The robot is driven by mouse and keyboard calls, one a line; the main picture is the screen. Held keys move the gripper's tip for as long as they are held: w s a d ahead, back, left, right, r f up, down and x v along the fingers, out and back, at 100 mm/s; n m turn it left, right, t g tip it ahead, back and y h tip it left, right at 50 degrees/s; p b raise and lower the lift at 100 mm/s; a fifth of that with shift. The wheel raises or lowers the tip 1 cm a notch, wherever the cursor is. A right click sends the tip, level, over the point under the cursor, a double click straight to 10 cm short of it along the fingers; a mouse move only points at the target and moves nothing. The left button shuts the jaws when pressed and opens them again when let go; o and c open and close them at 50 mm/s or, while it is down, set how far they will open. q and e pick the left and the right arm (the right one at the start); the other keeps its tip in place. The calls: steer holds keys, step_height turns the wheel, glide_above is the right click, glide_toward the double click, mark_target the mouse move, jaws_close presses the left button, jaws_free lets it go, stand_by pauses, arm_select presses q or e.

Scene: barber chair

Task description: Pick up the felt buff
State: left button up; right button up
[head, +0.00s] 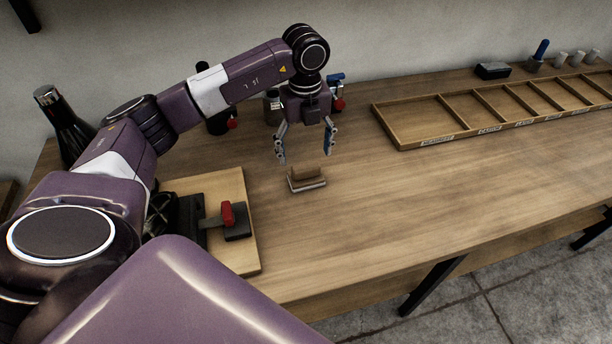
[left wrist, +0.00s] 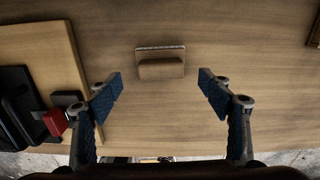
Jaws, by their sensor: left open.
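The felt buff (head: 306,179) is a small block with a brown wooden back on a pale grey pad. It lies on the wooden bench below my left gripper. My left gripper (head: 306,157) is open and empty, pointing down above the buff and a little apart from it. In the left wrist view the buff (left wrist: 161,63) sits between the lines of the two open fingers (left wrist: 160,85), beyond their tips. My right gripper is in neither view.
A board (head: 245,190) with a black fixture and red-handled clamp (head: 228,214) lies left of the buff. A compartmented wooden tray (head: 430,130) stands to the right. A dark bottle (head: 65,125) stands at the back left. The bench right of the buff is clear.

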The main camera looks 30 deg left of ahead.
mark_target(306, 166)
arm_select(q)
step_height(306, 166, down, 5)
steer(key=shift+s+d+r+p, duration=0.1)
steer(key=shift+d+r+p, duration=0.1)
steer(key=shift+p, duration=0.75)
steer(key=shift+f, duration=0.5)
steer(key=c, duration=1)
steer(key=shift+c, duration=1.3)
